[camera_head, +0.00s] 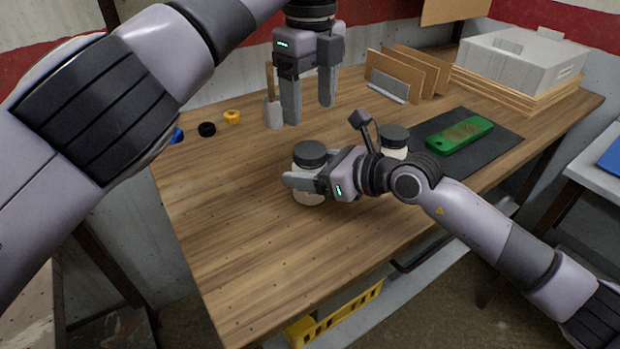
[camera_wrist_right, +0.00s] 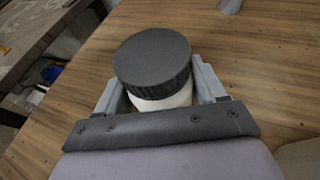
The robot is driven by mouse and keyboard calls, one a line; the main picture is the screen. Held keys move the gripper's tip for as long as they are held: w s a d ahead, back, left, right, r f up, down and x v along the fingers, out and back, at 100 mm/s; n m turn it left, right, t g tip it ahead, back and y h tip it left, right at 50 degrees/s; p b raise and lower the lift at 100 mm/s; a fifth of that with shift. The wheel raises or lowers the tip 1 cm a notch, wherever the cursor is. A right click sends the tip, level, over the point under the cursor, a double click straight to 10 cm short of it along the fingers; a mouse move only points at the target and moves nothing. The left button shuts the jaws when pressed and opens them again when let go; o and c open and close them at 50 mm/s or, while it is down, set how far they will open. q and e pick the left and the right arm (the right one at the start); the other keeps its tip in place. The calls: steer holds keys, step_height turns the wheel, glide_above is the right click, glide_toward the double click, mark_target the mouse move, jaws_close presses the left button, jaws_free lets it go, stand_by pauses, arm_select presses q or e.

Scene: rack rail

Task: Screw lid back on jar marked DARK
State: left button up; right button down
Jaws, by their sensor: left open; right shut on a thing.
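A white jar (camera_head: 309,198) with a dark ribbed lid (camera_head: 310,153) stands upright on the table, and my right gripper (camera_head: 308,183) is shut around its body. In the right wrist view the same jar (camera_wrist_right: 163,103) sits between both fingers with its lid (camera_wrist_right: 152,58) on top. A second jar (camera_head: 392,153) with a dark lid (camera_head: 394,133) stands behind my right wrist, partly hidden. No DARK marking is readable on either jar. My left gripper (camera_head: 309,112) is open and empty, fingers down, above and behind the held jar.
A green board (camera_head: 460,136) lies on a dark mat (camera_head: 503,138) at the right. A brush-like tool (camera_head: 272,105) and small blue, black and yellow parts (camera_head: 232,117) are at the back left. Cardboard dividers (camera_head: 405,72) and a grey box (camera_head: 520,65) stand at the back. The front left tabletop is clear.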

arm_select(q)
steer(key=n, duration=1.4)
steer(key=shift+n, duration=0.3)
steer(key=n, duration=0.7)
steer(key=shift+n, duration=0.4)
steer(key=n, duration=0.6)
steer(key=shift+f, duration=0.15)
